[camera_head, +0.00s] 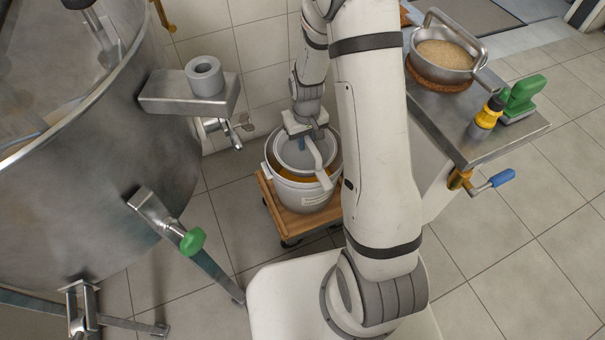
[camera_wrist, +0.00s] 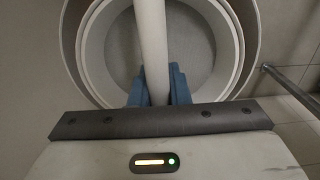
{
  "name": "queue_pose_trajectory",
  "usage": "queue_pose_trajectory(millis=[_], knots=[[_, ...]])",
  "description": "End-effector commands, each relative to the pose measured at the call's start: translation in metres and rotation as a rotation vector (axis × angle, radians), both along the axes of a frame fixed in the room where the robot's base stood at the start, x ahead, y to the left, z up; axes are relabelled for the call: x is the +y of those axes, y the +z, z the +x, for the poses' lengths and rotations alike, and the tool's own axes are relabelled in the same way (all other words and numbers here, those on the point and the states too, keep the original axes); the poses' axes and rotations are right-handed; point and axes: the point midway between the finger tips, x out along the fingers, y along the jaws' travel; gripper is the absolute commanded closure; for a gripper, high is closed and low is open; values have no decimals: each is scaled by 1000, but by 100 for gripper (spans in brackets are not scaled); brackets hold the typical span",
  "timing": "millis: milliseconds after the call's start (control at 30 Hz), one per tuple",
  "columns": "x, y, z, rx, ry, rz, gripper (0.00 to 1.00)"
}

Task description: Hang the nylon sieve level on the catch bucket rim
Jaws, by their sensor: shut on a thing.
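The nylon sieve, a pale ring with grey mesh (camera_wrist: 115,58), is over the mouth of the white catch bucket (camera_head: 302,198). In the head view its mesh (camera_head: 292,155) shows within the bucket's outline, with amber showing between the two. My gripper (camera_head: 306,142) is above the bucket. In the wrist view its blue fingers (camera_wrist: 158,88) are shut on the sieve's white bar handle (camera_wrist: 152,45), which crosses the ring. In the head view the handle (camera_head: 318,164) slopes towards the bucket's near right side. I cannot tell whether the sieve touches the rim or is level.
The bucket stands on a wooden dolly (camera_head: 290,222). A steel table (camera_head: 500,135) at right bears a pan (camera_head: 445,62), a green-handled tool (camera_head: 522,93) and a yellow-black item (camera_head: 488,112).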

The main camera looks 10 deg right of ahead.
Motion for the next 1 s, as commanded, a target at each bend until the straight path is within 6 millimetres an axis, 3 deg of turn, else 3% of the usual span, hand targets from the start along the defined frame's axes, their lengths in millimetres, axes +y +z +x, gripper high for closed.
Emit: queue_pose_trajectory(millis=[867,900,1000], knots=[[0,-3,0,-1,0,0,100],[0,-3,0,-1,0,0,83],[0,-3,0,-1,0,0,74]])
